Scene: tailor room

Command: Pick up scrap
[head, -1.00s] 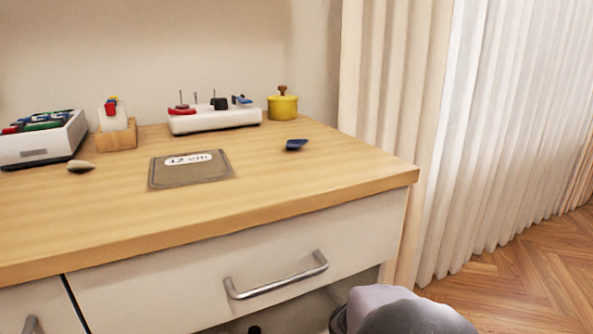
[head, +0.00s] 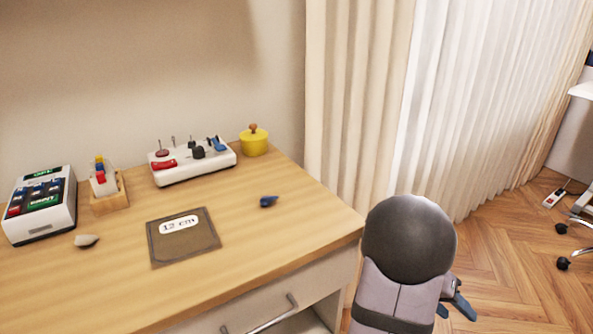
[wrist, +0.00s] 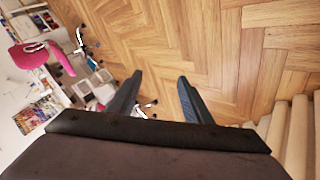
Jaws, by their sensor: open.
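A small dark blue scrap-like piece (head: 268,201) lies on the wooden tabletop (head: 240,250), right of the flat "12 cm" card or pouch (head: 170,248). A small beige piece (head: 86,240) lies left of that pouch. I cannot tell from the pictures which one is the scrap. My gripper (head: 460,304) is beyond the table's right edge, over the floor, away from both pieces. In the wrist view my gripper (wrist: 159,88) has its two fingers apart with nothing between them. Neither small piece shows in the wrist view.
A drawer handle (head: 268,318) sticks out in front. The tabletop's front right is clear.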

